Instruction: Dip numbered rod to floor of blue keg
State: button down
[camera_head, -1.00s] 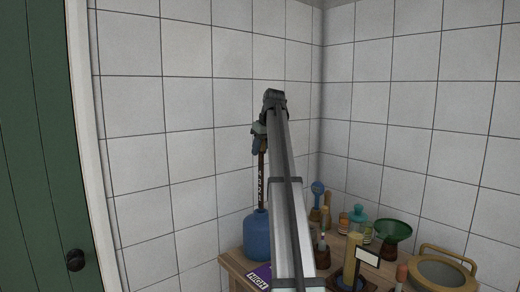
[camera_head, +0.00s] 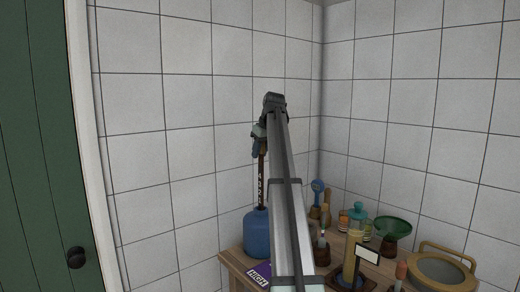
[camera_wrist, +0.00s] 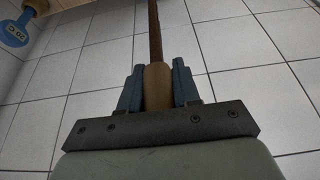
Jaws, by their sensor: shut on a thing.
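The numbered rod (camera_head: 261,180) is a thin dark brown stick with pale characters down its side. It hangs about upright from my gripper (camera_head: 259,146). In the wrist view my gripper (camera_wrist: 158,88) is shut on the rod's tan handle (camera_wrist: 157,85), with a blue-grey finger on each side, and the brown shaft (camera_wrist: 154,30) runs away from it. The blue keg (camera_head: 257,235) stands on the wooden table below. The rod's lower part meets the keg's top and its tip is hidden, seemingly inside the mouth. How deep it reaches cannot be seen.
A purple labelled card (camera_head: 260,273) lies by the keg. To the right, partly behind my arm, stand a blue-headed tool (camera_head: 318,187), a teal-topped jar (camera_head: 358,222), a green funnel (camera_head: 390,227) and a tan basket (camera_head: 440,271). Tiled walls rise close behind.

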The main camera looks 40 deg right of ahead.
aim_at(259, 194)
jog(key=shift+f, duration=8.55)
jog(key=shift+r, duration=0.1)
